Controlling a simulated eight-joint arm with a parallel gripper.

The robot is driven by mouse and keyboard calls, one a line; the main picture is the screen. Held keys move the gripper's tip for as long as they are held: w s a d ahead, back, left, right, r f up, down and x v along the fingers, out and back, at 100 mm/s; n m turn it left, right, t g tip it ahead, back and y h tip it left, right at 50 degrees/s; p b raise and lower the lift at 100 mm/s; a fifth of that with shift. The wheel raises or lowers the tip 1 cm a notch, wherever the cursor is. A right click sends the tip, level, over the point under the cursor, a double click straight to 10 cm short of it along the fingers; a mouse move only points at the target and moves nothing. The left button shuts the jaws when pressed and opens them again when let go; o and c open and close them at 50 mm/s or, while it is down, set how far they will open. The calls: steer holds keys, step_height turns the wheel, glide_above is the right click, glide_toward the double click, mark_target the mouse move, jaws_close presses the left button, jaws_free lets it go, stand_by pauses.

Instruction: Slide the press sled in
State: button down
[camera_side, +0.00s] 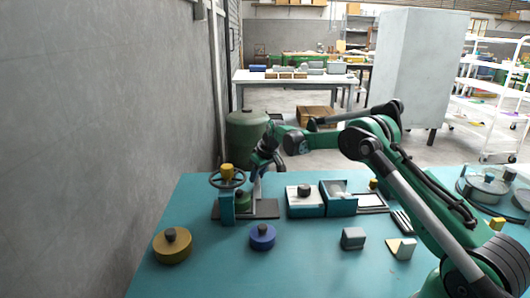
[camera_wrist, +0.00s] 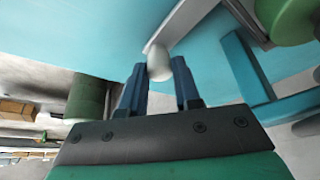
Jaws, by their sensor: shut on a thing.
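The press stands at the left of the teal table in the side view, with a dark handwheel (camera_side: 227,180), a yellow knob (camera_side: 227,169), a blue frame (camera_side: 227,207) and a dark base plate (camera_side: 267,208). A green cylinder (camera_side: 243,199) sits beside the frame; a green round part also shows in the wrist view (camera_wrist: 287,18). My gripper (camera_side: 256,188) is low behind the press. In the wrist view my gripper (camera_wrist: 161,68) has its blue fingers around a pale rounded knob (camera_wrist: 158,63) and is shut on it. The knob joins a pale bar (camera_wrist: 178,22), seemingly the sled. The sled's seating is hidden.
A brass-coloured round weight (camera_side: 172,248) and a blue one (camera_side: 262,238) stand in front. The wall is close on the left.

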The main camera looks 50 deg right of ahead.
steer(key=shift+w+a, duration=1.1)
steer(key=c, duration=0.6)
jaws_free()
steer(key=shift+s, duration=0.1)
steer(key=shift+v, duration=2.85)
